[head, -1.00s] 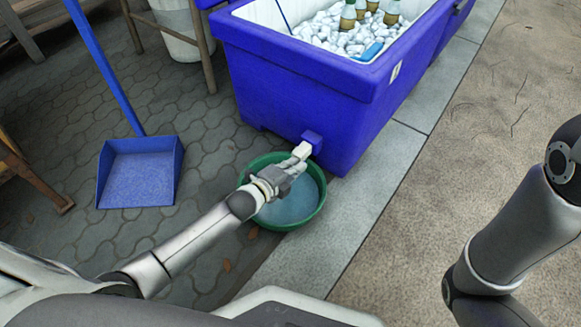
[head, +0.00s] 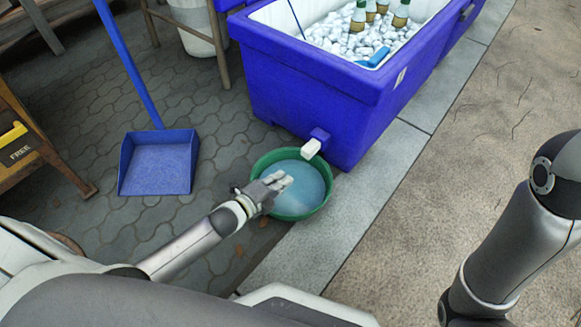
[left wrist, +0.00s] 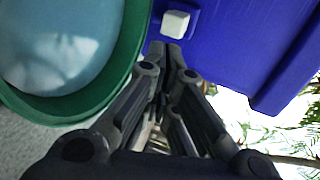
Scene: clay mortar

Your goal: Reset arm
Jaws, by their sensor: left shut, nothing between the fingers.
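My left gripper (head: 284,181) is over the near left part of a green basin (head: 262,161) holding bluish water. It is shut and empty, apart from the white spigot (head: 311,149) on the blue cooler's lower end. In the left wrist view its closed fingers (left wrist: 173,48) point toward the blue cooler (left wrist: 225,40), with the spigot (left wrist: 175,24) just beyond them and the basin (left wrist: 130,50) at left. My right arm shows at the right edge of the head view, but its gripper is out of view.
The blue cooler (head: 300,75) holds ice and several bottles. A blue dustpan (head: 158,165) with a long handle stands on the paving at left. A wooden stand (head: 30,150) is at the far left. The pavement at right is clear.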

